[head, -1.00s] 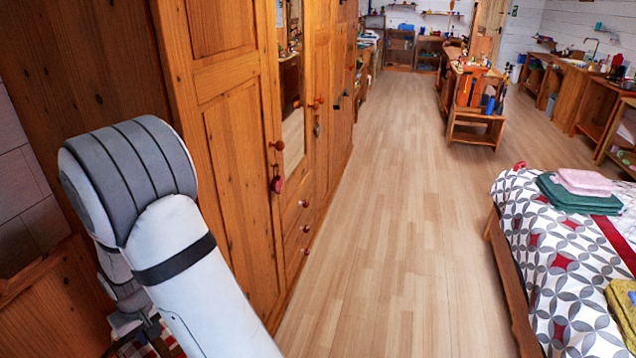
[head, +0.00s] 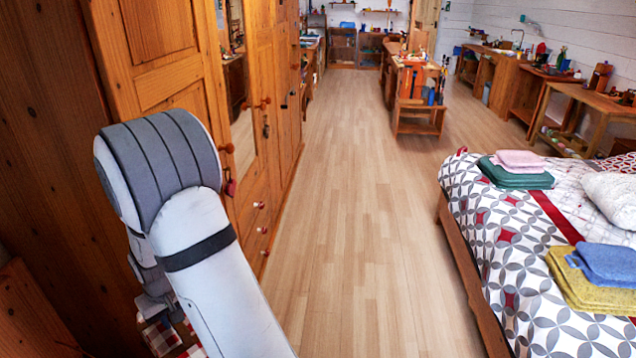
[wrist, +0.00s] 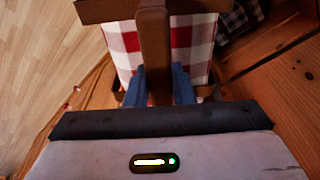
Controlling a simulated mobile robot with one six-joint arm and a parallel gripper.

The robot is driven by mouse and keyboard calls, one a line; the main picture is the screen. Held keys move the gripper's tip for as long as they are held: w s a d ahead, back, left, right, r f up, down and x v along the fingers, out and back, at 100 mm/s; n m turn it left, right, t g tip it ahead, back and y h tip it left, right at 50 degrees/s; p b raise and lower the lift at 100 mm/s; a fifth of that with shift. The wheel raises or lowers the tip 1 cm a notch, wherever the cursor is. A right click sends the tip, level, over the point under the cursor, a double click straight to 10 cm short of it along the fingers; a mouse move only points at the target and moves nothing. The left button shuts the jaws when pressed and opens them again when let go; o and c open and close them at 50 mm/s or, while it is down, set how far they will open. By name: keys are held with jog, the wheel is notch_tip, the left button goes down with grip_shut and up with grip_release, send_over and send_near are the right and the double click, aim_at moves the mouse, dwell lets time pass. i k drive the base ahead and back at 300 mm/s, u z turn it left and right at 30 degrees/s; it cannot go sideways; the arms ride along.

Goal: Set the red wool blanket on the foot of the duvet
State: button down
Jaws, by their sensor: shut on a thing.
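In the wrist view, my gripper (wrist: 158,88) has its blue fingers shut on either side of a brown wooden bar (wrist: 155,45). Red and white checked cloth (wrist: 200,38) shows beyond the bar; the bar and cloth look like parts of a handled basket, but I cannot tell for sure. The checked cloth also shows at the lower left of the head view (head: 160,338), below my arm, which hides most of it. The duvet (head: 475,215), patterned grey, white and red, covers the bed at right. I cannot make out a plain red wool blanket.
Folded green cloth (head: 517,178) with pink cloth (head: 520,159) on top lies on the duvet, as do yellow (head: 575,285) and blue (head: 608,262) folded cloths. A wooden wardrobe (head: 160,40) stands close at left. Open floor (head: 365,220) lies between it and the bed.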

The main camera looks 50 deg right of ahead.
aim_at(542, 220)
jog(key=u, duration=0.9)
jog(key=i, duration=0.15)
jog(key=z, duration=2.85)
jog(key=i, duration=4.05)
jog(key=z, duration=0.2)
